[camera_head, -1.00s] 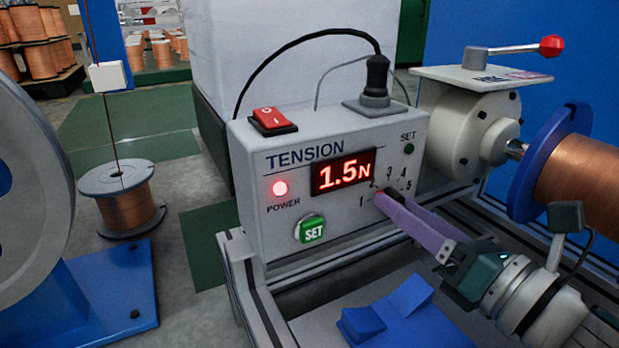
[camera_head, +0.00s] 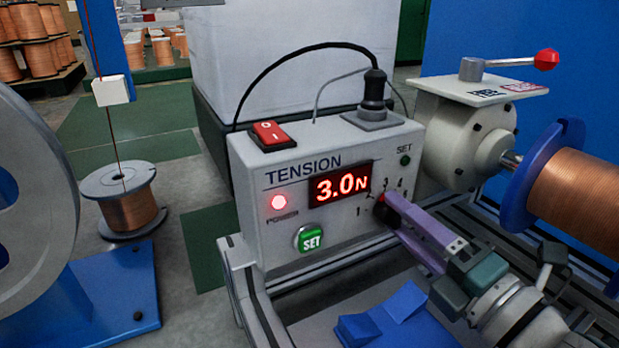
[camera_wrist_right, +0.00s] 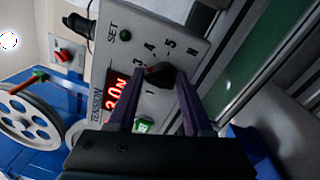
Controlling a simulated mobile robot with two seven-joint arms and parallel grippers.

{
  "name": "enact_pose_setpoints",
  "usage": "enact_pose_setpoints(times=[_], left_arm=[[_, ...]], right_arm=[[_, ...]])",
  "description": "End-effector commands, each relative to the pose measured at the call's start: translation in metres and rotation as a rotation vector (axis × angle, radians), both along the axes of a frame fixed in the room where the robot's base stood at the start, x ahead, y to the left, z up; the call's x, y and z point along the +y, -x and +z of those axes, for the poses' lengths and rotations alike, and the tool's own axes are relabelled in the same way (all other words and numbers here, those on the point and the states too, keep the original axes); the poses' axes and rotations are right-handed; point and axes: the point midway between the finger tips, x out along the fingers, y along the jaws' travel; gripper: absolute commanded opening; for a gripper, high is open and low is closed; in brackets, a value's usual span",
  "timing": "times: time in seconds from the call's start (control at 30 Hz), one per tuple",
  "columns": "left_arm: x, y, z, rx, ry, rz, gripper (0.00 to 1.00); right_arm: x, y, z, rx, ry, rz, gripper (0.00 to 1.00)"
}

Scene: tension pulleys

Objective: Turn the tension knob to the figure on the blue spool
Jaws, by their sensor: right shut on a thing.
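The tension box (camera_head: 250,180) stands in the middle of the head view, and its red display (camera_head: 340,187) reads 3.0 N. The tension knob (camera_wrist_right: 158,74) is a dark knob among printed numbers on the box front; it is mostly hidden by my fingers in the head view. My right gripper (camera_head: 385,208) is shut on the knob, one purple finger on each side; it also shows in the right wrist view (camera_wrist_right: 157,80). The blue spool (camera_head: 545,170) with copper wire is at the right edge; no figure on it is readable. My left gripper is not in view.
A red-tipped lever (camera_head: 545,60) tops the grey housing at right. A blue folded piece (camera_head: 385,318) lies in front. A grey wheel (camera_head: 30,200) stands at left.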

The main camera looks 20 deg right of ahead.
Motion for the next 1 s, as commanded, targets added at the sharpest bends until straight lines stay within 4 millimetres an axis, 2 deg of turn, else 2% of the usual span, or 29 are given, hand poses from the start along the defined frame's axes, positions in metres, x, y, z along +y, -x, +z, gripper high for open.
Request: enact_pose_setpoints(times=[0.03, 0.3, 0.73, 0.77, 0.9, 1.0], left_arm=[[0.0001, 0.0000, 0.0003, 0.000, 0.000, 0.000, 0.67], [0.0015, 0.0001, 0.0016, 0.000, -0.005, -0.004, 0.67], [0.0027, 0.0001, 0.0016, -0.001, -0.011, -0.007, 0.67], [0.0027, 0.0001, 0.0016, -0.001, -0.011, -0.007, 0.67], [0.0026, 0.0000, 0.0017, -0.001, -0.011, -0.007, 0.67], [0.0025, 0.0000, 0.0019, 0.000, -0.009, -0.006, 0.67]], right_arm=[[-0.0018, 0.0027, -0.0097, 0.031, -0.016, -0.008, 0.00], [-0.0015, 0.0031, -0.0110, 0.037, -0.080, -0.008, 0.00], [-0.0012, 0.0034, -0.0116, 0.039, -0.088, -0.008, 0.00], [-0.0011, 0.0034, -0.0116, 0.039, -0.088, -0.007, 0.51], [-0.0011, 0.0030, -0.0106, 0.036, -0.089, -0.007, 0.67], [-0.0010, 0.0024, -0.0093, 0.033, -0.090, -0.006, 0.68]])
